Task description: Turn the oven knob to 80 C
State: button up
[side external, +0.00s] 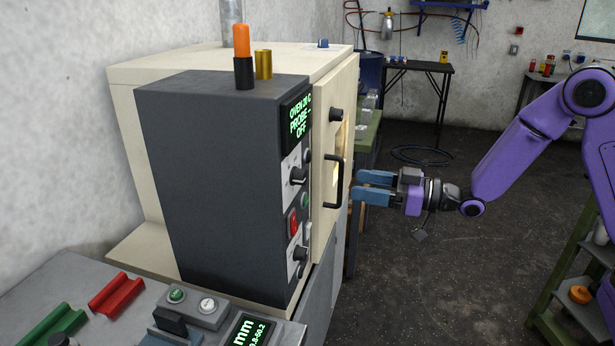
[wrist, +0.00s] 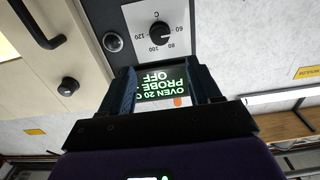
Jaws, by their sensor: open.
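The black oven knob (side external: 298,176) sits on a white dial plate on the dark control box, below the display. In the wrist view, which is upside down, a black knob (wrist: 160,34) shows on a dial marked C with 60, 80, 100 and 120. Its pointer reaches toward the 60–80 side; the exact setting is too small to tell. The display (side external: 298,116) reads OVEN 20 C, PROBE, OFF. My gripper (side external: 360,187) is open and empty, apart from the knob, to the right of the oven door. Its fingers (wrist: 166,84) frame the display in the wrist view.
The oven door handle (side external: 335,181) juts out between the control panel and my gripper. A red switch (side external: 293,223) and a second knob (side external: 299,254) lie lower on the panel. An orange-topped item (side external: 241,42) stands on the box.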

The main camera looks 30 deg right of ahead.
aim_at(305, 177)
jog(key=x, duration=1.2)
jog(key=shift+w+a+f, duration=0.1)
jog(key=shift+w+a, duration=0.15)
jog(key=shift+a, duration=0.05)
jog(key=c, duration=1.1)
